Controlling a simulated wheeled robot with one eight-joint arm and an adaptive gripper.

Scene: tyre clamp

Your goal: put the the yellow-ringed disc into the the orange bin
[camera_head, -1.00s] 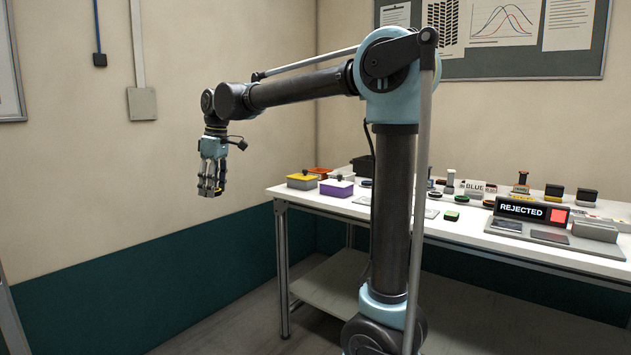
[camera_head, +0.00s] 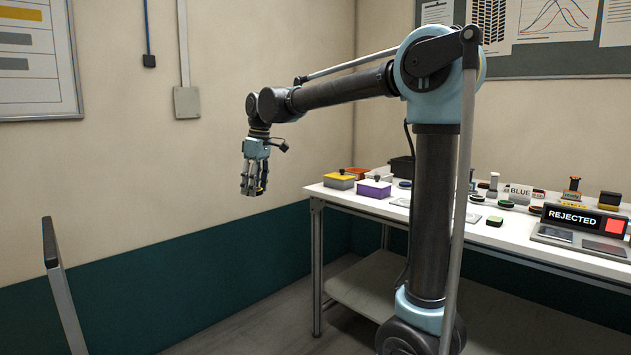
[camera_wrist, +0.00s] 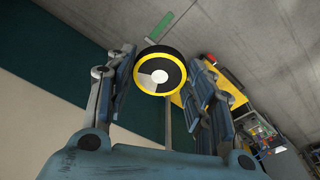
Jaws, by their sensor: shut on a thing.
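The yellow-ringed disc (camera_wrist: 175,73) shows in the wrist view between the finger ends of my gripper (camera_wrist: 162,85). It has a black face, a pale centre and a grey-white wedge. My gripper is shut on it. In the head view my gripper (camera_head: 254,190) hangs fingers down in the air, left of the table and clear of it. The disc is mostly hidden there by the fingers. A small orange object (camera_head: 357,171) stands at the table's far left corner, partly hidden behind a yellow-lidded box. I cannot tell whether it is the orange bin.
The white table (camera_head: 330,190) holds the yellow-lidded box (camera_head: 340,180), a purple box (camera_head: 373,188), a black bin (camera_head: 402,166), a REJECTED sign (camera_head: 572,217) and several small items. A grey slanted frame (camera_head: 60,285) stands at left. Floor between is clear.

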